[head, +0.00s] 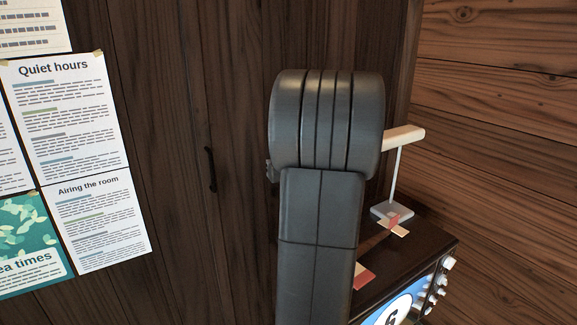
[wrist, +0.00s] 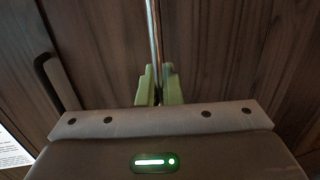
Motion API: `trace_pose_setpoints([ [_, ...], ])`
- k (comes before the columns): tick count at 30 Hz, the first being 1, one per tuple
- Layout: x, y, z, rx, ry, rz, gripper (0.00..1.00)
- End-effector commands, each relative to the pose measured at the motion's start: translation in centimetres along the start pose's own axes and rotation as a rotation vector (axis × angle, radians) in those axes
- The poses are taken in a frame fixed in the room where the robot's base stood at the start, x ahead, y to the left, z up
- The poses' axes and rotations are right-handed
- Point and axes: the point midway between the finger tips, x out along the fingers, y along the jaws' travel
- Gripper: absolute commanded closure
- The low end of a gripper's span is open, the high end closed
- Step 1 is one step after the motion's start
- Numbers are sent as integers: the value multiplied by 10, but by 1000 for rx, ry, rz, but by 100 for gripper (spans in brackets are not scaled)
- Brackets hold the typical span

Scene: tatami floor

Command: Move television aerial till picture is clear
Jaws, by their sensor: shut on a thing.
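The television (head: 425,255) stands at the lower right of the head view, dark-topped, with knobs on its front. The visible corner of its screen (head: 398,309) shows blue and a white disc with a dark figure; the rest is cut off or hidden. In the wrist view my gripper (wrist: 158,88) has green fingertips shut on a thin upright metal rod (wrist: 153,35), taken to be the aerial. In the head view my arm hides the gripper and the rod.
A pale crossbar on a thin grey post (head: 396,175) stands on the television top, beside a red and cream marker (head: 392,225). Another red marker (head: 363,277) lies nearer. Wooden walls are close behind and right; notices (head: 65,125) hang left. A dark handle (head: 210,169) is mid-left.

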Motion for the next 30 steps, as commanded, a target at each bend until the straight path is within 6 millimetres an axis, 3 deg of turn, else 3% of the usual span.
trace_pose_setpoints([
  [7, -4, 18, -2, -62, -15, 5, 100],
  [18, -4, 20, 1, -70, -15, 5, 100],
  [22, -4, 20, 1, -70, -15, 5, 73],
  [30, -5, 19, 0, -70, -14, 4, 73],
])
